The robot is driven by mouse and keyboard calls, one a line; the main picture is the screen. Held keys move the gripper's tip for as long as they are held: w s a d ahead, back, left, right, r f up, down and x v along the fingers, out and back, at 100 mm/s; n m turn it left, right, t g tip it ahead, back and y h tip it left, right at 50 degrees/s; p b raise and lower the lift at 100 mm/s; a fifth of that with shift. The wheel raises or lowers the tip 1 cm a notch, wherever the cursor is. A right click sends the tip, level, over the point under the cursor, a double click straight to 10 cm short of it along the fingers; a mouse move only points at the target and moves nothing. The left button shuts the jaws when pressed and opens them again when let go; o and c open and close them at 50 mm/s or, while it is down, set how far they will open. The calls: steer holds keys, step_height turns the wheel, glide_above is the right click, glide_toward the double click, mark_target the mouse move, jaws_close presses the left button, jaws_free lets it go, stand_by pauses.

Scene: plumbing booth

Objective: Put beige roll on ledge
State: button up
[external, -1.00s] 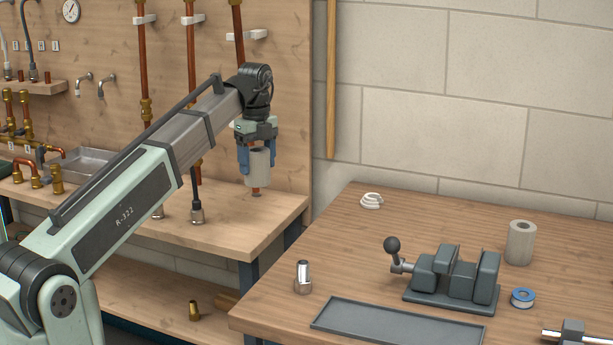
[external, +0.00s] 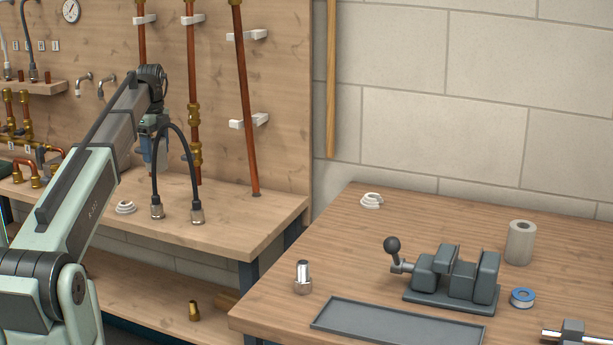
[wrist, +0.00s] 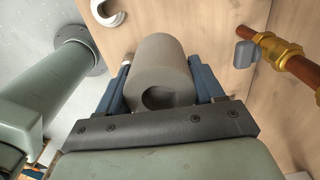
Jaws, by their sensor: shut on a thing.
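My gripper (wrist: 163,88) is shut on the beige roll (wrist: 160,62), which looks grey-beige with a round hole in its end. Its blue fingers press both sides of the roll in the wrist view. In the external view my gripper (external: 154,152) hangs above the left part of the pipe bench, behind two black hoses; the roll is mostly hidden there. A small wooden ledge (external: 38,88) is on the back panel at the far left, to the left of and higher than my gripper.
Two upright black hoses (external: 176,130) and copper pipes (external: 194,100) stand near my gripper. Brass fittings (external: 25,125) and taps (external: 106,86) are to the left. A similar roll (external: 520,243) stands on the right table beside a vise (external: 455,277).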

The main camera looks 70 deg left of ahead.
steer(key=shift+n, duration=0.4)
steer(key=s+a, duration=0.2)
steer(key=a, duration=0.2)
steer(key=shift+s+a+f, duration=0.2)
steer(key=shift+s+a, duration=0.05)
steer(key=shift+s, duration=0.15)
steer(key=a, duration=0.2)
steer(key=w+a, duration=0.1)
steer(key=a, duration=0.1)
steer(key=shift+w, duration=0.15)
steer(key=shift+w+a+f, duration=0.1)
steer(key=shift+a+f, duration=0.05)
steer(key=shift+f, duration=1.5)
steer(key=shift+w+a+f, duration=0.1)
steer(key=shift+a+f, duration=0.1)
steer(key=shift+f, duration=1.5)
steer(key=shift+w+a+f, duration=0.1)
steer(key=shift+a+f, duration=0.05)
steer(key=shift+f, duration=1.5)
steer(key=shift+s, duration=0.1)
steer(key=o, duration=1.1)
steer(key=shift+f, duration=0.1)
steer(key=shift+c, duration=0.2)
